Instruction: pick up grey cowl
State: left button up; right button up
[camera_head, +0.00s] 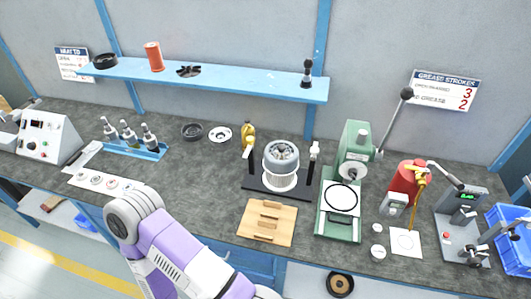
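A grey, round, ribbed housing (281,155), which looks like the grey cowl, sits upright on a white ring on the dark stand (258,184) in the middle of the bench. Its top is open or recessed, with lighter parts inside. Dark uprights stand on either side of it. A purple and white arm of mine shows at the lower left, in front of the bench. Neither of my grippers can be made out in the head view. Nothing of mine touches the housing.
A wooden board (266,223) lies in front of the stand. A green press (343,200) stands close to its right, with a red canister (405,180) beyond. A yellow bottle (248,134) is at its back left. A blue shelf (230,82) hangs above. Bench left of the stand is mostly bare.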

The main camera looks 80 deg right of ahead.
aim_at(277, 167)
jog(key=i, duration=1.3)
jog(key=z, duration=1.85)
